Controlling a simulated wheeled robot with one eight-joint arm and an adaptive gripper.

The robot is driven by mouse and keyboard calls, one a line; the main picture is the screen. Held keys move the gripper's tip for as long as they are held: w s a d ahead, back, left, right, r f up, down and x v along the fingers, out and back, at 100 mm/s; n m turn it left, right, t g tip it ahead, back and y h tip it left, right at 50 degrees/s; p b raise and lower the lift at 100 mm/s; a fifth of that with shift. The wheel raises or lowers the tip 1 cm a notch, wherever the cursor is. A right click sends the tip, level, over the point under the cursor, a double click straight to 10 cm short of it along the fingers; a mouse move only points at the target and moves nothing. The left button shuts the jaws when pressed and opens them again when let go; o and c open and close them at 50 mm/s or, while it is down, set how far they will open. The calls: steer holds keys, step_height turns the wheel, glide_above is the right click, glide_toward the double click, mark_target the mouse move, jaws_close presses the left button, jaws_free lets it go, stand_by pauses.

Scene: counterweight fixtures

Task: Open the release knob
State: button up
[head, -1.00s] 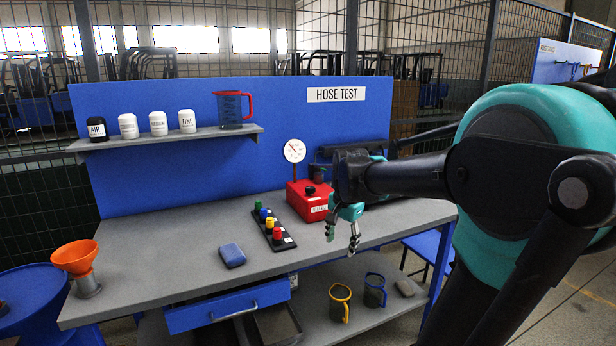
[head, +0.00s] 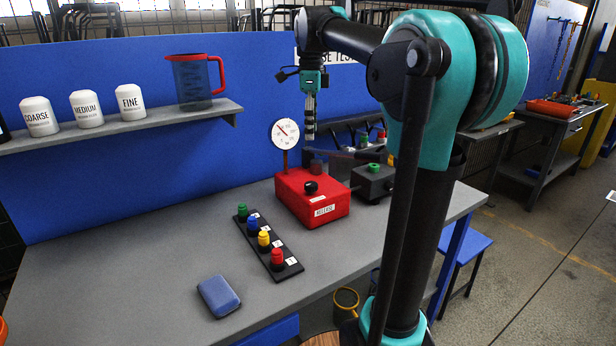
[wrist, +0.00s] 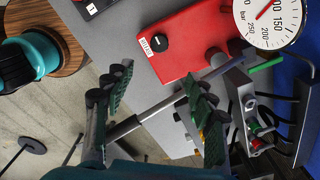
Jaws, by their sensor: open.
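The release knob (head: 311,187) is a small black knob on top of the red box (head: 322,211), which has a white RELEASE label and sits on the grey bench. In the wrist view the knob (wrist: 159,43) shows beyond my fingertips, clear of them. My gripper (head: 310,136) points down in the head view, above the back part of the red box and apart from it. In the wrist view my gripper (wrist: 158,84) has its two fingers spread, with no knob between them. The knob's set position is too small to tell.
A dial gauge (head: 285,134) stands behind the red box, close to my gripper. A strip with coloured knobs (head: 268,250) and a blue pad (head: 218,296) lie left on the bench. The shelf (head: 130,125) holds containers.

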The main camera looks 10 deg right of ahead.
mark_target(311, 184)
step_height(311, 184, down, 17)
stand_by(0.5)
steer(key=shift+c, duration=0.6)
steer(key=c, duration=1)
steer(key=shift+c, duration=0.2)
